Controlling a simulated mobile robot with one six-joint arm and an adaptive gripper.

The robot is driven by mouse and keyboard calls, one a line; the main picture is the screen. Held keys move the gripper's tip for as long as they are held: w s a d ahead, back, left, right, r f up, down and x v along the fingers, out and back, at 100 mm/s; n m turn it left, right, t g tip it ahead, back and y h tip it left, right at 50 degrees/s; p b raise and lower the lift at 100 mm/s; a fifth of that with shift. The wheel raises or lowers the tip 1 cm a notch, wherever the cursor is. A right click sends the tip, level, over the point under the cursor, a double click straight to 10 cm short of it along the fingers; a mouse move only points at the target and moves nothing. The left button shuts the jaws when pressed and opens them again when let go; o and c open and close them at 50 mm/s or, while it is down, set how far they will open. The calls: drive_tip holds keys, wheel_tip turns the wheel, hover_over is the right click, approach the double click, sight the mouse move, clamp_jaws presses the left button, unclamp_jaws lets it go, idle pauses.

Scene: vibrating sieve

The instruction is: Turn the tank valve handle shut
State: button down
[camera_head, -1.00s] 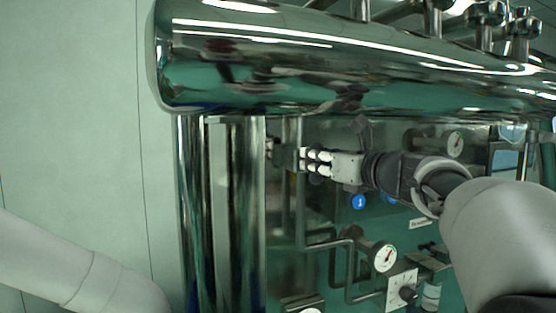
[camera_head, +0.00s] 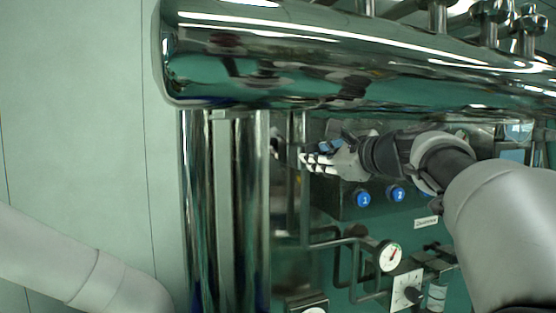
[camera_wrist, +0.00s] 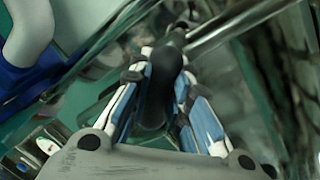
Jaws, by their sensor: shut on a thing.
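The valve handle is a dark, rounded lever (camera_wrist: 160,85) in the wrist view. It lies between the blue-padded fingers of my gripper (camera_wrist: 164,66), which are shut on it. In the head view my gripper (camera_head: 307,162) reaches left, tilted, beside a vertical pipe under the large shiny tank. The handle is too small and too much covered by the fingers to make out clearly there. The valve body behind it is not clear either.
The large polished horizontal tank (camera_head: 350,60) hangs just above my gripper. Shiny vertical columns (camera_head: 250,210) stand at left. Blue numbered buttons (camera_head: 363,198), a round gauge (camera_head: 389,256) and thin bent pipes are below and to the right. A plain pale wall (camera_head: 70,120) fills the left.

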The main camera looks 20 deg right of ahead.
drive_tip(key=n, duration=0.2)
drive_tip(key=n+h+b, duration=0.1)
drive_tip(key=n, duration=0.1)
drive_tip(key=shift+a+f, duration=0.15)
drive_tip(key=shift+f, duration=0.05)
drive_tip(key=shift+f+n+h+b, duration=0.1)
drive_tip(key=shift+n+h+b, duration=0.3)
drive_tip(key=shift+n+b, duration=0.45)
drive_tip(key=shift+f+n+h+b, duration=0.1)
drive_tip(key=shift+n+h+b, duration=0.3)
drive_tip(key=shift+n, duration=0.85)
drive_tip(key=c, duration=1.5)
unclamp_jaws()
drive_tip(key=shift+s, duration=0.1)
drive_tip(key=s, duration=0.2)
drive_tip(key=s+r, duration=0.1)
drive_tip(key=s, duration=0.4)
drive_tip(key=shift+s+r, duration=0.1)
drive_tip(key=shift+r, duration=0.15)
